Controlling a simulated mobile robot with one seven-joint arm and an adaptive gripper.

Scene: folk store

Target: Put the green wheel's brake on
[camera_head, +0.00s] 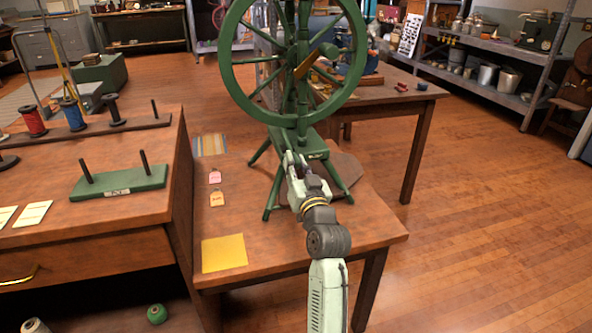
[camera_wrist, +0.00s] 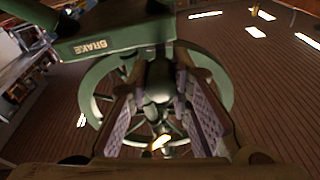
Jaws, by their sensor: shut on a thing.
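The green spinning wheel (camera_head: 228,70) stands upright on the wooden table, on a green bench with splayed legs. My gripper (camera_head: 291,158) is at the near side of the bench, below the wheel rim. In the wrist view, my gripper (camera_wrist: 160,92) is shut on a rounded grey-green knob (camera_wrist: 158,84) between its pads. A green bar marked BRAKE (camera_wrist: 125,38) crosses above the fingers, and the wheel rim (camera_wrist: 92,92) curves behind them. Whether the brake touches the wheel cannot be told.
The table (camera_head: 360,228) holds a yellow sheet (camera_head: 224,253), a striped cloth (camera_head: 211,144) and two small tags (camera_head: 217,199). A desk at the left bears a green two-peg stand (camera_head: 118,182) and spools (camera_head: 73,116). Another table stands behind the wheel. Open floor lies at the right.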

